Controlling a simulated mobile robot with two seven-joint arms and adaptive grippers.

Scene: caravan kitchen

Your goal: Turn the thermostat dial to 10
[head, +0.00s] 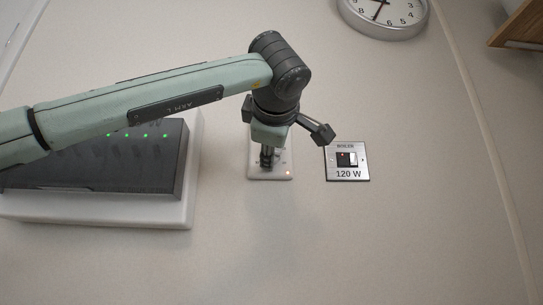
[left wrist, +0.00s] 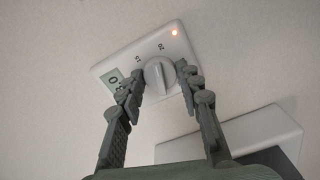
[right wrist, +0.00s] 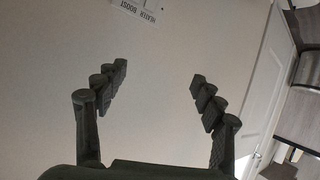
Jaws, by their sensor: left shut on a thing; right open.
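The thermostat is a white wall plate (head: 285,158) with a lit red lamp at its lower right. In the left wrist view, its round pale dial (left wrist: 159,73) sits on the plate (left wrist: 146,49) beside printed marks including 20 and a small greenish display (left wrist: 113,80), whose reading I cannot make out surely. My left gripper (head: 267,161) is at the plate, its fingers (left wrist: 160,78) shut on the dial from both sides. In the head view the gripper hides the dial. My right gripper (right wrist: 160,76) is open and empty, facing the wall.
A dark panel (head: 120,165) with green lights on a white box is to the left. A clock (head: 384,14) hangs above. A heater boost label (right wrist: 141,12) shows in the right wrist view.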

